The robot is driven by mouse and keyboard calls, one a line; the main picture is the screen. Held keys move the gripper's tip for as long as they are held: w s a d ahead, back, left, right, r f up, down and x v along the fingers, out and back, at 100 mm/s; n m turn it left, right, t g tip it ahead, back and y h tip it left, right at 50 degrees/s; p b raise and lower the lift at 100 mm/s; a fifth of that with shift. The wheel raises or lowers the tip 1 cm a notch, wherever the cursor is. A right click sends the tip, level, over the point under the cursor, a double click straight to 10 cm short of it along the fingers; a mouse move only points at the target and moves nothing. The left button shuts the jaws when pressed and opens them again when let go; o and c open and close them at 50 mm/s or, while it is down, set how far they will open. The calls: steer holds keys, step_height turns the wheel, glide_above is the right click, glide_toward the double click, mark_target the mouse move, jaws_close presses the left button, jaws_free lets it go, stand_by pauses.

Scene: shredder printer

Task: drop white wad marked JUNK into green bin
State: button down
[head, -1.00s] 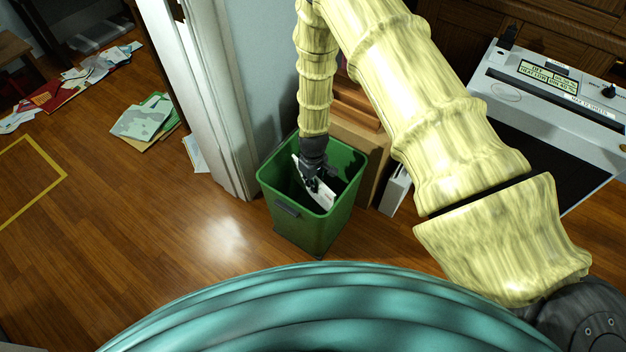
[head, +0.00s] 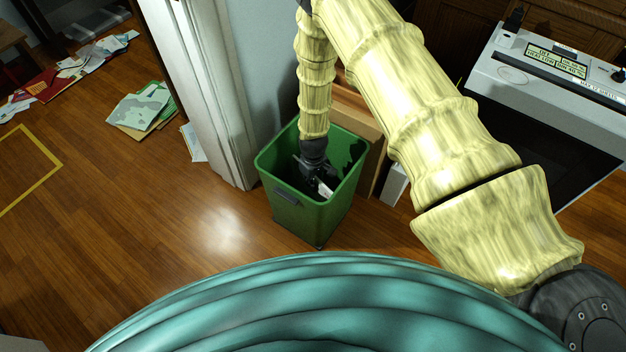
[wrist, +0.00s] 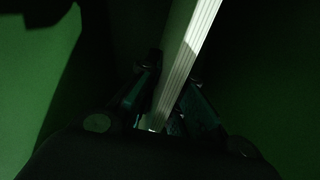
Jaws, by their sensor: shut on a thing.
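The green bin (head: 291,211) stands on the wood floor in the middle of the head view, its top open. My gripper (head: 321,184) reaches down inside the bin, below its rim. It is shut on the white wad (head: 326,190), of which only a small pale part shows in the head view. In the wrist view the wad (wrist: 189,55) is a white, layered edge standing between the fingers (wrist: 165,110), with the bin's green walls (wrist: 275,70) on both sides. The JUNK marking is not readable in either view.
A white shredder or printer unit (head: 560,68) with a small display stands at the right. A white door frame (head: 215,100) is left of the bin. Loose papers (head: 143,110) lie on the floor at left, near a yellow floor outline (head: 50,172). Cardboard (head: 375,150) is behind the bin.

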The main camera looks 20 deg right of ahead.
steer(key=shift+f+b, duration=1.35)
steer(key=shift+f, duration=1.65)
steer(key=shift+f+b, duration=1.3)
steer(key=shift+f, duration=1.25)
steer(key=c, duration=1.5)
jaws_free()
steer(key=shift+r, duration=0.1)
step_height(320, 180, up, 12)
